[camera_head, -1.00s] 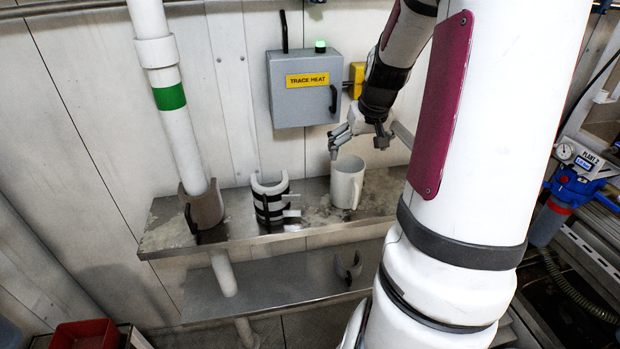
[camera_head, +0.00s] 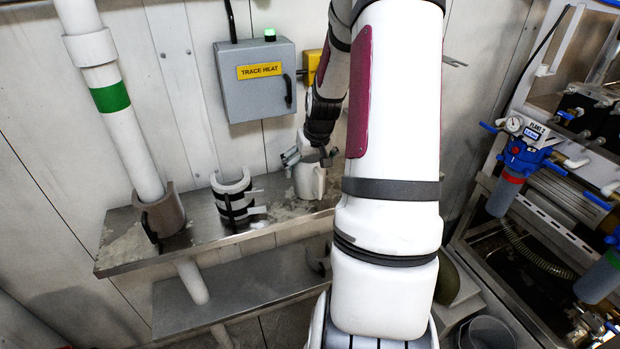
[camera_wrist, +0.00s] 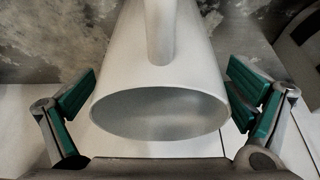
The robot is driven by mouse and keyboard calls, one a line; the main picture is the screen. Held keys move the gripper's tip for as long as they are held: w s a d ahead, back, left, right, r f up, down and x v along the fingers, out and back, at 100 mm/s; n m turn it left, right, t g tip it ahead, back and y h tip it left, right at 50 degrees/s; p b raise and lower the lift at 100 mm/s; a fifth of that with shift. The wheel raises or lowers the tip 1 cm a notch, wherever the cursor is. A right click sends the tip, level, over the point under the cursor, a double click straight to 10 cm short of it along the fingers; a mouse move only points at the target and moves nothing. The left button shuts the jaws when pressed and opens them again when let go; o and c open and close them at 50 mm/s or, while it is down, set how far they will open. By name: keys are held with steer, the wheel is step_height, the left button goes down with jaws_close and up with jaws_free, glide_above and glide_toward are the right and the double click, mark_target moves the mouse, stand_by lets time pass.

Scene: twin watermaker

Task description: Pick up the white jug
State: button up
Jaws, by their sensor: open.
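The white jug (camera_head: 310,181) stands upright on the upper metal shelf (camera_head: 118,262), near its right end. In the wrist view the jug (camera_wrist: 160,80) fills the middle, with its open mouth toward the camera and its handle at the top of the picture. My gripper (camera_wrist: 160,105) is open, with one green-padded finger on each side of the jug. Gaps show between the pads and the jug wall. In the head view my gripper (camera_head: 310,157) is at the jug's rim, partly hidden by my arm.
A black-and-white striped half sleeve (camera_head: 233,205) stands left of the jug. A white pipe with a green band (camera_head: 110,97) rises from a brown collar (camera_head: 160,214) further left. A grey TRACE HEAT box (camera_head: 255,80) is on the wall behind. A lower shelf (camera_head: 240,290) runs beneath.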

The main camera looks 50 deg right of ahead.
steer(key=shift+w+f, duration=0.1)
steer(key=shift+f, duration=0.15)
steer(key=c, duration=1.3)
steer(key=shift+r, duration=0.1)
